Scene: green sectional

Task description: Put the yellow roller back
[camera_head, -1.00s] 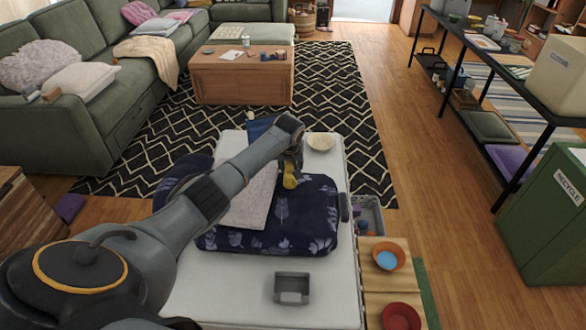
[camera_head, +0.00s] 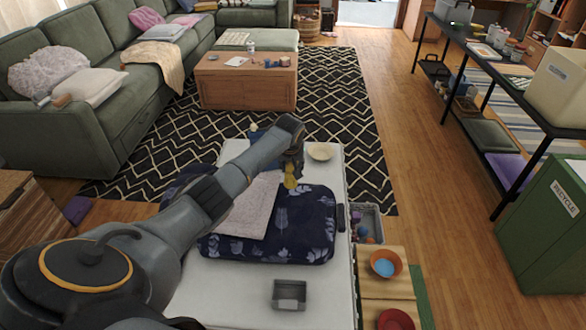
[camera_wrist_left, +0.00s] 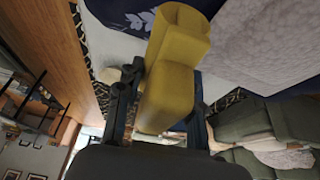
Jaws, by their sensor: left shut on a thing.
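My left gripper (camera_head: 293,165) is shut on the yellow roller (camera_head: 291,178) above the far part of the white table (camera_head: 225,290). In the left wrist view the roller (camera_wrist_left: 172,75) sits between the two fingers (camera_wrist_left: 160,105) and fills the middle of the view. In the head view the roller is small and partly hidden by the gripper. My right gripper is not in view.
A cream bowl (camera_head: 321,152) stands on the table beyond the cloths, and a grey tray (camera_head: 289,294) nearer. On the right are a grey bin with coloured things (camera_head: 368,222), an orange bowl (camera_head: 386,264) and a red bowl (camera_head: 396,320).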

